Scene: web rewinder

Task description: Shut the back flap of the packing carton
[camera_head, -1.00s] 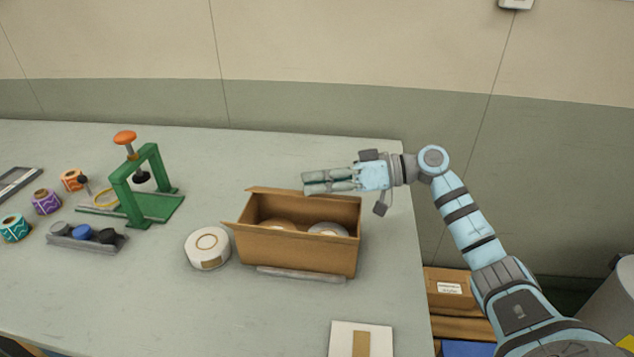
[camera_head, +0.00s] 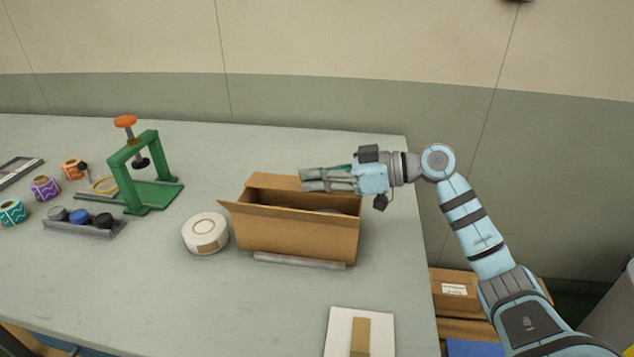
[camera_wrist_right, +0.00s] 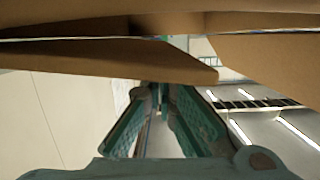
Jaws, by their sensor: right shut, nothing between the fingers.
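The open brown packing carton (camera_head: 298,237) stands on the table. Its back flap (camera_head: 270,181) shows as a raised panel at the rear edge, its right part hidden by my right gripper. My right gripper (camera_head: 303,180) is shut and empty, its fingers pointing left across the rear of the carton. Cardboard of the carton (camera_wrist_right: 120,55) spans the top of the right wrist view, very close to the shut fingers (camera_wrist_right: 160,90); whether they touch it I cannot tell. The carton's contents are mostly hidden. My left gripper is not in view.
A white roll (camera_head: 205,233) stands just left of the carton. A green press (camera_head: 145,178), a tray of caps (camera_head: 85,222) and coloured rolls (camera_head: 46,188) are further left. A white panel with a brown strip (camera_head: 340,330) lies at the front. The table's right edge is close to the carton.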

